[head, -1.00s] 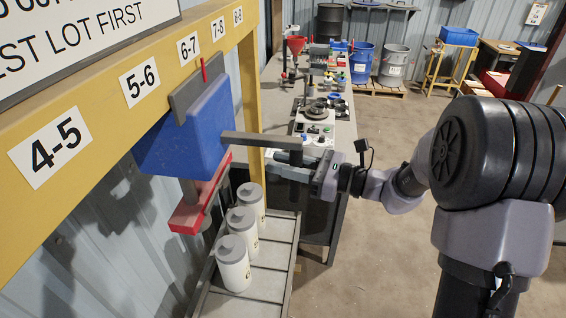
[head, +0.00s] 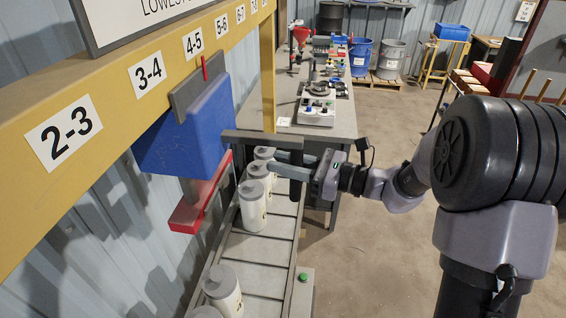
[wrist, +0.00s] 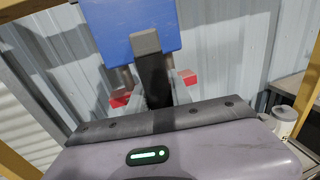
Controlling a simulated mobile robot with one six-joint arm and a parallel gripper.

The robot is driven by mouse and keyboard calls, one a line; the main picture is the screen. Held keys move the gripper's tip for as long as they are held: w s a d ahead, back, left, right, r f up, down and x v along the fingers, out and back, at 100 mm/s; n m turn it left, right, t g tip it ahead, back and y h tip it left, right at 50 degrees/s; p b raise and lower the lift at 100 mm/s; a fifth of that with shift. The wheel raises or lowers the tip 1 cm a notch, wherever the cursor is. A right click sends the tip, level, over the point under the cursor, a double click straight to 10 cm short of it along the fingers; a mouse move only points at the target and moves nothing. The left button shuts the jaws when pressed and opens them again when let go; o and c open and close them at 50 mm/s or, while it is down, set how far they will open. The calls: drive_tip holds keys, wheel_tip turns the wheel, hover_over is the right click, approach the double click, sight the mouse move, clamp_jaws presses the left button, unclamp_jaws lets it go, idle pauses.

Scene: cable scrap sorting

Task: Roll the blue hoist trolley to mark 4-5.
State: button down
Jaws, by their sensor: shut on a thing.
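The blue hoist trolley (head: 188,135) hangs on the yellow beam (head: 108,110); it also shows in the wrist view (wrist: 120,22). Its upright red pointer (head: 204,68) stands just below and slightly right of the 4-5 plate (head: 194,41), as seen from this angle. A grey arm (head: 255,137) sticks out from the trolley to the right and ends in a dark upright grip. My gripper (head: 294,172) is shut on this grip. A red part (head: 200,200) hangs below the trolley.
Plates 3-4 (head: 147,73) and 2-3 (head: 63,132) are nearer along the beam; 5-6 (head: 221,25) is farther. Several white canisters (head: 253,205) stand on a roller conveyor (head: 252,250) below. A grey workbench (head: 340,122) stands behind.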

drive_tip(key=shift+w, duration=0.2)
drive_tip(key=c, duration=1.2)
unclamp_jaws()
drive_tip(key=shift+o, duration=0.2)
drive_tip(key=shift+d, duration=0.15)
drive_tip(key=v, duration=1.7)
drive_tip(key=shift+s+d, duration=0.1)
